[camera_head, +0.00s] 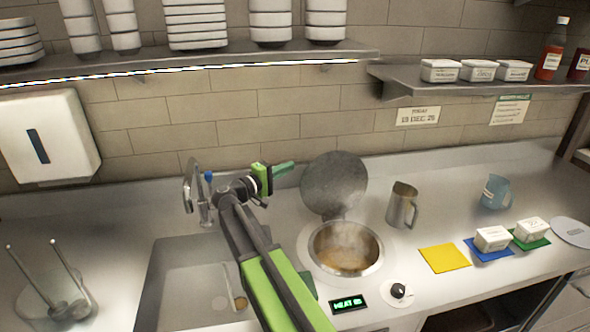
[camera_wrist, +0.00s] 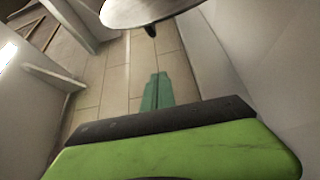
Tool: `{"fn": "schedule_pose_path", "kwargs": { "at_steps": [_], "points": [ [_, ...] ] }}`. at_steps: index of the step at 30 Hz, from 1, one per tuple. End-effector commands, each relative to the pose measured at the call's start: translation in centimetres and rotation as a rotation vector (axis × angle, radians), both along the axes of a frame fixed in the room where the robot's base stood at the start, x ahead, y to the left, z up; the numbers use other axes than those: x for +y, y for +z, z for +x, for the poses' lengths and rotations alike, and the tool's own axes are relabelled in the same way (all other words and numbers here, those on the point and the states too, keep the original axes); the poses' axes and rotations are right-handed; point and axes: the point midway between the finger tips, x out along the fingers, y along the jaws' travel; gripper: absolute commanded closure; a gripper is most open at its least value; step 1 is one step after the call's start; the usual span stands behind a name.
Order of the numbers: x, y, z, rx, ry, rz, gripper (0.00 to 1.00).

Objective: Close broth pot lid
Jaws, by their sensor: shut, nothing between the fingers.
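The broth pot (camera_head: 345,250) is a round well set into the steel counter, with steaming brown broth in it. Its round grey lid (camera_head: 333,184) stands open, upright at the back of the well. My gripper (camera_head: 284,168) is to the left of the lid, its green fingers shut and empty, pointing toward the lid's left edge. A gap seems to remain between the fingertips and the lid. In the wrist view, the shut green fingers (camera_wrist: 156,92) point forward and the lid (camera_wrist: 140,8) shows at the top with a dark knob or handle.
A sink with a faucet lies under and left of my arm. A metal pitcher (camera_head: 403,205) stands right of the lid. A heat display (camera_head: 347,304) and knob (camera_head: 398,291) sit in front of the well. Yellow, blue and green mats lie at right; shelves hang above.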

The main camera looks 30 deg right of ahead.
Motion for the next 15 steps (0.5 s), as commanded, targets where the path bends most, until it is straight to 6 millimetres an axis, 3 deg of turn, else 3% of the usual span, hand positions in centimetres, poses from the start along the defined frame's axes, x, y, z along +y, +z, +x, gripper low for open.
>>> {"fn": "schedule_pose_path", "kwargs": {
  "at_steps": [11,15],
  "points": [
    [-8.3,0.1,2.4,0.000,-0.007,0.000,1.00],
    [-7.9,0.0,-0.5,0.000,-0.005,0.000,1.00]
  ]
}}
